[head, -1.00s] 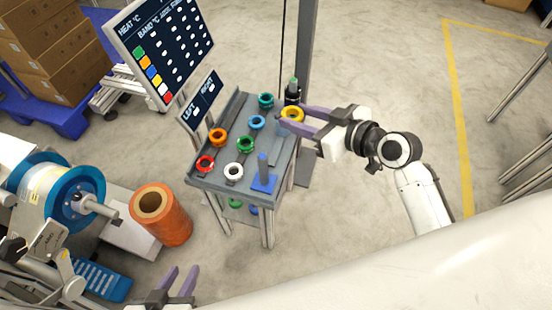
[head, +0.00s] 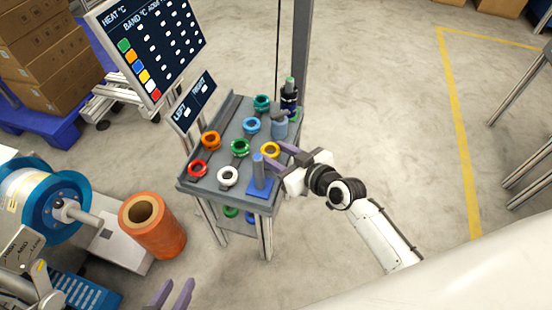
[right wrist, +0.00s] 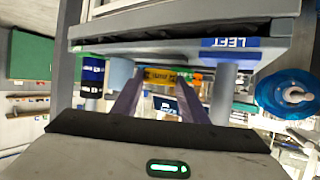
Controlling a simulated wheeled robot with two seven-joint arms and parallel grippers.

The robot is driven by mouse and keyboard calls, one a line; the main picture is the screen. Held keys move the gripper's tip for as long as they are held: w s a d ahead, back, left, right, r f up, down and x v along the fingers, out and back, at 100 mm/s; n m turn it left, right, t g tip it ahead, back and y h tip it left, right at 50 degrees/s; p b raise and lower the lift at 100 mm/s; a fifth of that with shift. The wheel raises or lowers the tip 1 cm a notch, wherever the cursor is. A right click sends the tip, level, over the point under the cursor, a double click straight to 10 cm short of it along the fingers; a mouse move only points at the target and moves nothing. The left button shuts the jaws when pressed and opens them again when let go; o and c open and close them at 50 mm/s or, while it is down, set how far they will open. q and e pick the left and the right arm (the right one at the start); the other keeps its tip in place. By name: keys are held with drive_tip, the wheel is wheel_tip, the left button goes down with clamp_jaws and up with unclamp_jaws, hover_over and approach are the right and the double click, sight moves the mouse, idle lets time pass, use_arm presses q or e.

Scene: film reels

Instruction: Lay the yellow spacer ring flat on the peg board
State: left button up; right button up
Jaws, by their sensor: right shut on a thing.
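The yellow spacer ring (head: 264,151) is at the right side of the grey table in the head view. My right gripper (head: 274,154) is shut on it, and yellow also shows between the fingers in the right wrist view (right wrist: 160,76). I cannot tell whether the ring touches the table top. Which surface is the peg board is not marked. My left gripper (head: 172,292) is open and empty at the bottom edge.
Red (head: 197,169), white (head: 228,177), orange, green, blue and teal rings sit on the grey table (head: 205,184). A grey-blue cylinder (head: 280,127) and a dark bottle (head: 289,95) stand at its back right. An orange spool (head: 155,228) is left of the table.

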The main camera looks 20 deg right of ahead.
drive_tip(key=shift+f, duration=0.7)
drive_tip(key=shift+r, duration=0.1)
drive_tip(key=shift+f, duration=0.2)
drive_tip(key=o, duration=1.1)
